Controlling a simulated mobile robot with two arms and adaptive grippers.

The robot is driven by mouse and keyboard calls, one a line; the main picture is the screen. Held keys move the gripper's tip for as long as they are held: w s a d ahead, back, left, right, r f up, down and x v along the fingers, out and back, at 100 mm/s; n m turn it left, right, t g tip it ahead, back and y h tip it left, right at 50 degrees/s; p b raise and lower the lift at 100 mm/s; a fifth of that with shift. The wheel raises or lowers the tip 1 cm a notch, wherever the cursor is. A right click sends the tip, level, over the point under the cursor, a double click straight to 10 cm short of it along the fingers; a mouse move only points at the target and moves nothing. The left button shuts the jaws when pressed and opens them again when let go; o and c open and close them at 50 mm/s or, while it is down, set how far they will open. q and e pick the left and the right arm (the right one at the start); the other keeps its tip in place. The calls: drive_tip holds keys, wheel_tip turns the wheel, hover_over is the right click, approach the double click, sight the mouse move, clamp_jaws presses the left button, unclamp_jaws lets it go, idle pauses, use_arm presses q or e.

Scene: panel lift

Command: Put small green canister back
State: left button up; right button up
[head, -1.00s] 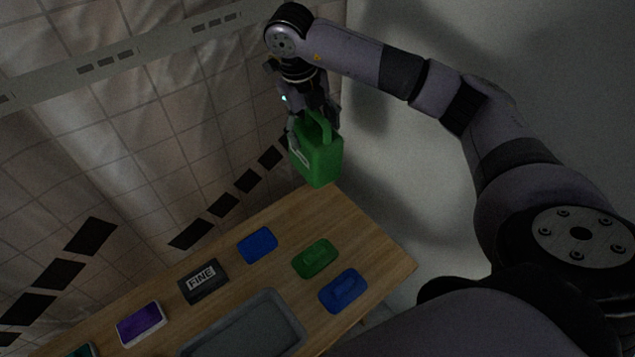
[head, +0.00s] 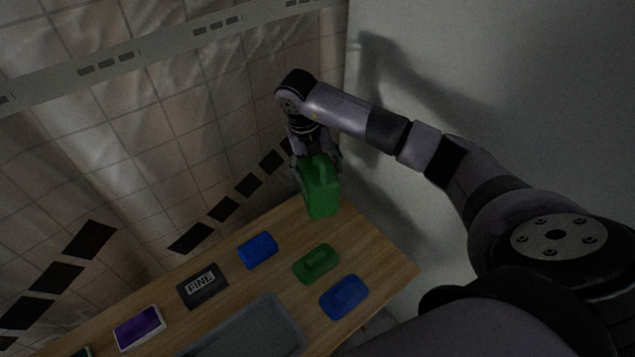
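The green canister (head: 322,193) is at the far right corner of the wooden table (head: 375,255), upright or nearly so. Its base appears at the table top; I cannot tell whether it touches. My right gripper (head: 318,165) is at the canister's top, with its fingers on both sides of the handle area. The fingers' exact contact is partly hidden by the dark and the canister itself. My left gripper is out of view.
A green pad (head: 316,263), a blue pad (head: 344,297) and a blue block (head: 258,250) lie in front of the canister. A dark "FINE" box (head: 203,286), a purple item (head: 139,327) and a grey tray (head: 292,325) are further left. A tiled wall stands behind.

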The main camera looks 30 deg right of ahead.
wheel_tip(320, 180, down, 6)
drive_tip(key=shift+r+p, duration=0.1)
drive_tip(key=shift+p, duration=0.3)
drive_tip(key=shift+f, duration=0.4)
drive_tip(key=o, duration=1.3)
drive_tip(key=shift+r, duration=0.3)
drive_tip(key=r, duration=0.3)
drive_tip(key=a+r+b, duration=0.1)
drive_tip(key=r, duration=0.3)
drive_tip(key=a+r+b, duration=0.1)
drive_tip(key=r, duration=0.3)
drive_tip(key=shift+w+r, duration=0.25)
drive_tip(key=shift+w, duration=0.05)
